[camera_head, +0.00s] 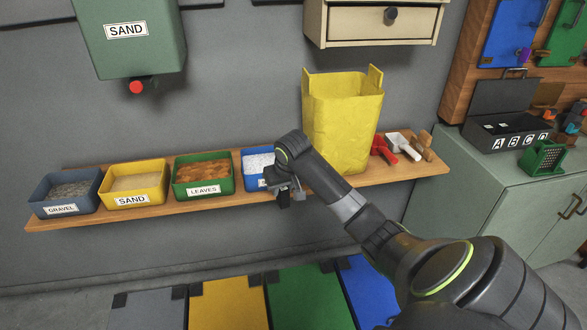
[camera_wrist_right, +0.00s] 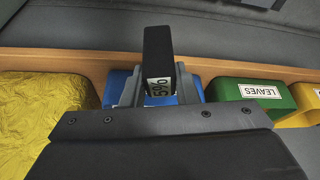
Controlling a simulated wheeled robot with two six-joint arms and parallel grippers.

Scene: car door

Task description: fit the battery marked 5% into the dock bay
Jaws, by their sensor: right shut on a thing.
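The battery (camera_wrist_right: 158,52) is a black block with a white label reading 5%, seen in the right wrist view. My right gripper (camera_wrist_right: 159,92) is shut on it, with one finger on each side of the labelled end. In the head view, my right gripper (camera_head: 291,190) hangs in front of the blue bin on the shelf. The battery shows there only as a small dark shape that is hard to tell from the fingers. I cannot make out a dock bay in either view. My left gripper is not in view.
A wooden shelf (camera_head: 409,176) carries gravel, sand, leaves and blue bins, a yellow bag (camera_head: 343,120) and scoops. A green SAND dispenser (camera_head: 128,50) and a drawer (camera_head: 370,24) are above. A green cabinet (camera_head: 470,185) bearing a black A-B-C-D case (camera_head: 503,100) stands right.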

